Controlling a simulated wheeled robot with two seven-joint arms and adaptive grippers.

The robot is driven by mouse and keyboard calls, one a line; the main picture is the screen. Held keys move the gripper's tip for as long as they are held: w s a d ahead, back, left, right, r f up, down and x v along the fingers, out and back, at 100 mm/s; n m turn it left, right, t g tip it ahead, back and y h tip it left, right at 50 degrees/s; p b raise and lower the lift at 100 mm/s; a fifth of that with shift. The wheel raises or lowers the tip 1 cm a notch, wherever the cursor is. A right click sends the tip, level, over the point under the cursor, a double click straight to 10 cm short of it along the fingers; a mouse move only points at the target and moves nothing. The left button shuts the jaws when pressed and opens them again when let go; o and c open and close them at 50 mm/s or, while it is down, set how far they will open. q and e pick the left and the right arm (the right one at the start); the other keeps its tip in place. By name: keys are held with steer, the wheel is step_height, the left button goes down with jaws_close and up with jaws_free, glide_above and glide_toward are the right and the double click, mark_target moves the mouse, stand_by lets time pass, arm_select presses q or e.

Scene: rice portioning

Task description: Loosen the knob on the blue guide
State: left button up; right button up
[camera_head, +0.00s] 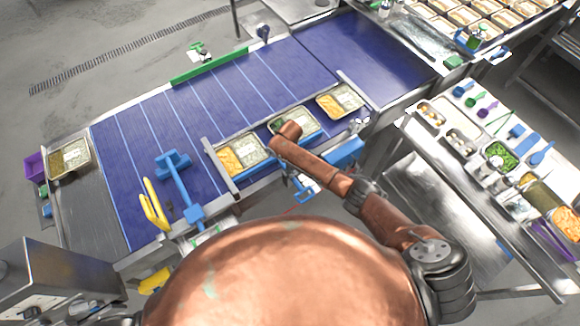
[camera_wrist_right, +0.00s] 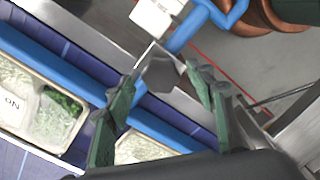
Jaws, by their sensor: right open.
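In the right wrist view my right gripper (camera_wrist_right: 162,72) is open, one green-padded finger on each side. A dark grey angular knob (camera_wrist_right: 162,78) shows between the fingertips; whether they touch it, I cannot tell. The blue guide (camera_wrist_right: 60,62) runs diagonally along the belt edge beside it, and it also shows in the head view (camera_head: 345,155) at the belt's near edge. My left gripper is not seen in either view.
Trays of food (camera_head: 240,155) stand along the belt's near side. The blue belt (camera_head: 230,100) is mostly clear beyond them. A blue T-shaped piece (camera_head: 180,185) and a yellow handle (camera_head: 154,205) are at left. A table (camera_head: 450,155) with food pans and utensils is at right.

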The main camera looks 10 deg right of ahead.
step_height(320, 180, up, 12)
stand_by(0.6)
stand_by(0.5)
